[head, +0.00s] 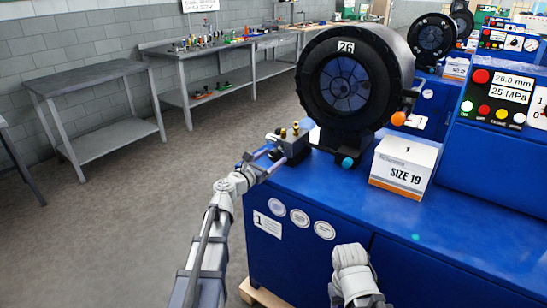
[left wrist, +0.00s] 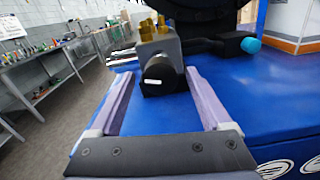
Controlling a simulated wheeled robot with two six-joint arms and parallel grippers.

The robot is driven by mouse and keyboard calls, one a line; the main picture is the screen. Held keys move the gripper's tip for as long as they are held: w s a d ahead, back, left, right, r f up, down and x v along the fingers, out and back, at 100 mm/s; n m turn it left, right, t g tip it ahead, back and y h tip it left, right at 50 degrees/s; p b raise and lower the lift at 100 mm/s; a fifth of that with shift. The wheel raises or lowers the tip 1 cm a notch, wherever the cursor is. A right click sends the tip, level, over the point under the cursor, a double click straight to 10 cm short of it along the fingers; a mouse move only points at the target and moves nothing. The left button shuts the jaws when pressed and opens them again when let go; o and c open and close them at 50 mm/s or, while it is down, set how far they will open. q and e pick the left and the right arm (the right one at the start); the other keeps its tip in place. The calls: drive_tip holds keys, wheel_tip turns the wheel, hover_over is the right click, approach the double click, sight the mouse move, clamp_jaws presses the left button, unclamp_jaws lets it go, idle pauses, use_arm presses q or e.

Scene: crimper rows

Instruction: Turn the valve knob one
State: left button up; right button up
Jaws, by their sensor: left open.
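The valve is a grey metal block (head: 292,143) with brass fittings on top, at the left end of the blue bench beside the large black crimper (head: 355,80). In the left wrist view the valve's black round knob (left wrist: 162,76) faces me, with a small white mark on it. My left gripper (head: 272,158) is open. In the left wrist view its two pale purple fingers (left wrist: 159,84) lie either side of the knob, with a visible gap on each side. In the head view the knob is small and partly hidden by the gripper. No right gripper fingers show.
A white box marked SIZE 19 (head: 404,166) stands on the blue bench (head: 460,225) right of the crimper. An orange ball knob (head: 398,118) and a teal-ended part (head: 347,162) stick out near the crimper. A control panel (head: 497,98) stands at right. Grey tables line the wall.

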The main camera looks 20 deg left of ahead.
use_arm(q)
drive_tip(key=shift+w+d, duration=0.25)
drive_tip(key=shift+w, duration=0.3)
clamp_jaws()
